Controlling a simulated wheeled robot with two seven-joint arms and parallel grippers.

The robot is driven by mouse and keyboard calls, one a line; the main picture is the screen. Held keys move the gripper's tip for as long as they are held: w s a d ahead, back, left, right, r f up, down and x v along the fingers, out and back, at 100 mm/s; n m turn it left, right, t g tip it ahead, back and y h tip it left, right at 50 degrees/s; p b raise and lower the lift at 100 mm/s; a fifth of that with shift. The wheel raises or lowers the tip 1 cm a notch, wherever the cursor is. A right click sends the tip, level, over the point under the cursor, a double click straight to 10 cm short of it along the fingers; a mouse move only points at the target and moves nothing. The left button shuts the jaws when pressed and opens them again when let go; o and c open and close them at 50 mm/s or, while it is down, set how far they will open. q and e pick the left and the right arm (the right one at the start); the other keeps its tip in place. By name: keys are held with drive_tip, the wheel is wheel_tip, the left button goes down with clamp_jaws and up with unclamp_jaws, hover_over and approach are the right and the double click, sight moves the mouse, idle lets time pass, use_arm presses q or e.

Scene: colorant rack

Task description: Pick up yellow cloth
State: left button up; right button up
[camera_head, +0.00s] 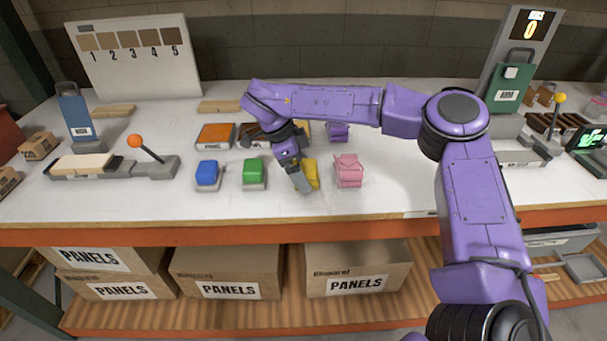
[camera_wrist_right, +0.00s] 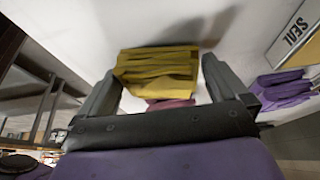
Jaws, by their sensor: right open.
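The folded yellow cloth (camera_head: 312,175) is in the row of cloths near the front of the table. My right gripper (camera_head: 301,184) is right at it, partly covering its left side in the head view. In the right wrist view the yellow cloth (camera_wrist_right: 157,68) lies ahead, between the two open fingers of the gripper (camera_wrist_right: 160,82). The fingers are apart, with no clear grip on the cloth. My left gripper is not in view.
A pink cloth (camera_head: 349,170) sits close to the right, green (camera_head: 254,172) and blue (camera_head: 207,174) cloths to the left. A purple cloth (camera_head: 338,132) lies behind. A lever with an orange knob (camera_head: 135,141) stands further left. The front table strip is clear.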

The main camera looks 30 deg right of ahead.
drive_tip(key=shift+f, duration=0.1)
drive_tip(key=c, duration=0.7)
